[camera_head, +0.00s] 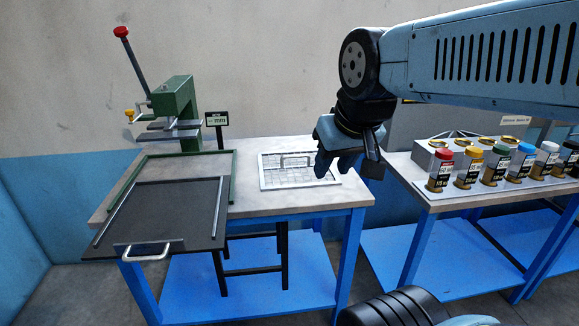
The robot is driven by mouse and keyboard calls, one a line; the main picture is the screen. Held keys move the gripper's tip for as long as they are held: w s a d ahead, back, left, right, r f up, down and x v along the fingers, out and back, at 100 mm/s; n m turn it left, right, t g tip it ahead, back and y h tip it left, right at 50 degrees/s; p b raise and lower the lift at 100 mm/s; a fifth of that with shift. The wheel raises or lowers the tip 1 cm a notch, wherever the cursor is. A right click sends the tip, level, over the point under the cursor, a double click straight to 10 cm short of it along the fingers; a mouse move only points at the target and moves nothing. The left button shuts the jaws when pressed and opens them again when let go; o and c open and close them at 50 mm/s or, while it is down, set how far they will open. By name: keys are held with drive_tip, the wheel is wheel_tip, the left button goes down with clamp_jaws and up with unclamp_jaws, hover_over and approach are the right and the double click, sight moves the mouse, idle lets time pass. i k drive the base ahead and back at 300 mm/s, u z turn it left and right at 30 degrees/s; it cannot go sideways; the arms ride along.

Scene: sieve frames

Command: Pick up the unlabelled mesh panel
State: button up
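A mesh panel (275,178) with a pale frame and a grid of thin lines lies flat on the left worktable. A small rectangular outline shows near its far middle; whether it is a handle or a label, I cannot tell. My gripper (334,172) points down just over the panel's right end and hides part of it. Its fingers look close together, but I cannot see the gap between them or whether they touch the panel. Nothing hangs from the gripper.
A black sliding tray (165,212) with a pale handle sticks out over the table's front edge. A green press (176,105) with a red-knobbed lever and a small "mm" sign (217,119) stand behind. The right table (436,199) holds several jars with coloured lids (469,165).

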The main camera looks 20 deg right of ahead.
sight(338, 182)
drive_tip(key=z, duration=0.05)
drive_tip(key=i, duration=0.85)
drive_tip(key=u, duration=0.1)
